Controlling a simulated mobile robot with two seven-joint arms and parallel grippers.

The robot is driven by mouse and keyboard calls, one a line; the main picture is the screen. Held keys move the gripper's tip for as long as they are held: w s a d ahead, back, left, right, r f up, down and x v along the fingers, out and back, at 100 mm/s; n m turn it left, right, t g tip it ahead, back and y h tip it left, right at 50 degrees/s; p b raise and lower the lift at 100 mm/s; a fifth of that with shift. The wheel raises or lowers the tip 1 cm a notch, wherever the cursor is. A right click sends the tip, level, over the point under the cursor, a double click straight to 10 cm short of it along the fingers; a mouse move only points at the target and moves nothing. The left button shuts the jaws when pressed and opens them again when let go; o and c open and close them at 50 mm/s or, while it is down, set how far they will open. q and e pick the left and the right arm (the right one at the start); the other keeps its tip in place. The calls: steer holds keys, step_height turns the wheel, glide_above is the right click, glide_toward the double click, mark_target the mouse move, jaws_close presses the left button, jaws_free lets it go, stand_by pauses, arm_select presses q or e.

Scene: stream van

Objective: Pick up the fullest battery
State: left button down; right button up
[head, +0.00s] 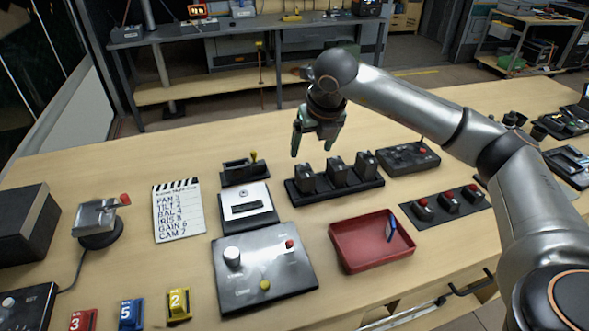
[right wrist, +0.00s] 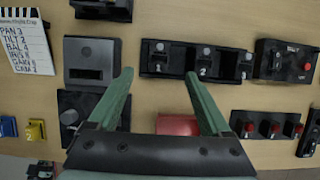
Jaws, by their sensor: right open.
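Three dark battery-like blocks stand upright in a black rack (head: 340,192) in the middle of the table. They are the left block (head: 306,178), the middle block (head: 337,172) and the right block (head: 367,164). In the right wrist view the rack (right wrist: 172,71) shows number labels, with 2 and 3 legible. No charge level can be read on any block. My right gripper (head: 312,142) is open and empty, pointing down above and slightly behind the rack's left end. Its fingers also show in the right wrist view (right wrist: 158,75). My left gripper is not in view.
A black box with a red button (head: 408,157) sits right of the rack. A red tray (head: 350,257) holding a blue item is in front. A three-button panel (head: 446,204), a knob panel (head: 264,272) and a slate (head: 178,211) surround it.

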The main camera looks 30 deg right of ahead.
mark_target(306, 172)
steer(key=x, duration=0.6)
steer(key=shift+f+p, duration=0.25)
steer(key=shift+p, duration=0.15)
steer(key=x, duration=0.3)
steer(key=p+x, duration=0.1)
steer(key=shift+s+a+f, duration=0.1)
steer(key=shift+s+f, duration=0.05)
steer(key=shift+f, duration=0.3)
steer(key=shift+w+f, duration=0.2)
steer(key=shift+f, duration=0.25)
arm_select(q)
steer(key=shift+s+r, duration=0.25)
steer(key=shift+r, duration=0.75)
arm_select(e)
jaws_close()
steer(key=shift+r, duration=0.1)
